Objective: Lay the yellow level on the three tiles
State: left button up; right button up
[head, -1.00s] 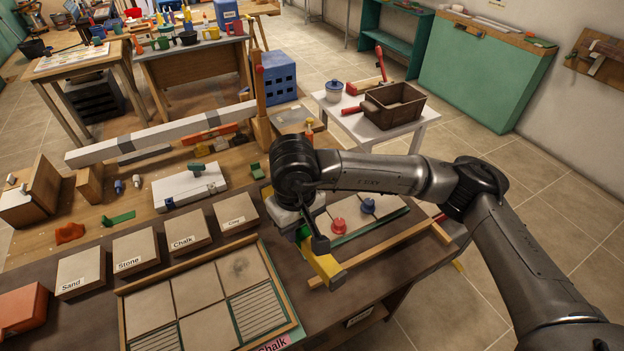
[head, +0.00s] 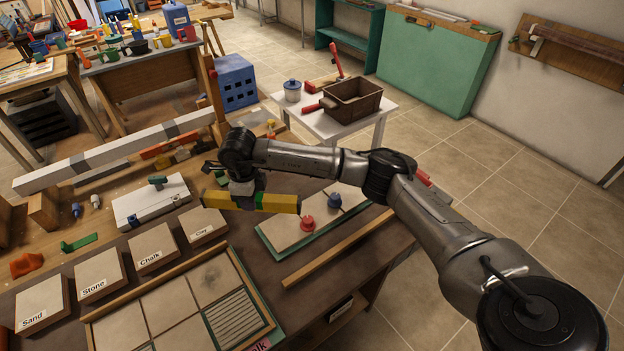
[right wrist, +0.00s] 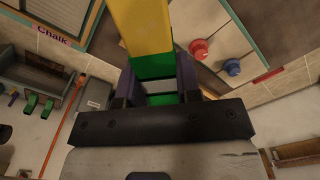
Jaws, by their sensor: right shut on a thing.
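The yellow level (head: 280,203) has a green middle and is held by my right gripper (head: 245,198), whose fingers are shut on it. In the head view it lies crosswise, apparently raised, its right end at the left part of the tiles. The right wrist view shows the yellow bar (right wrist: 143,28) and its green part between the fingers (right wrist: 155,85). The pale tiles (head: 348,194) lie in a row on a green board, with a red knob (head: 307,223) and a blue knob (head: 334,200) between them. The level and gripper hide part of the left end. My left gripper is out of view.
A wooden strip (head: 335,250) lies along the bench's front right edge. Labelled sample blocks (head: 157,257) and a framed tile panel (head: 170,310) are at the lower left. A long white beam (head: 115,153) lies behind. A white side table (head: 345,125) stands beyond.

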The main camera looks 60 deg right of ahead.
jog(key=s+d+f+m, duration=0.2)
jog(key=d+f+m, duration=0.3)
jog(key=d+m, duration=0.6)
jog(key=s+d+f+m, duration=0.3)
jog(key=d+f+m, duration=0.2)
jog(key=d+m, duration=0.6)
jog(key=shift+d+m, duration=0.25)
jog(key=shift+m, duration=2.75)
notch_tip(320, 180, down, 6)
jog(key=b, duration=0.3)
jog(key=shift+f, duration=0.1)
jog(key=shift+f+b, duration=0.4)
jog(key=shift+f, duration=0.45)
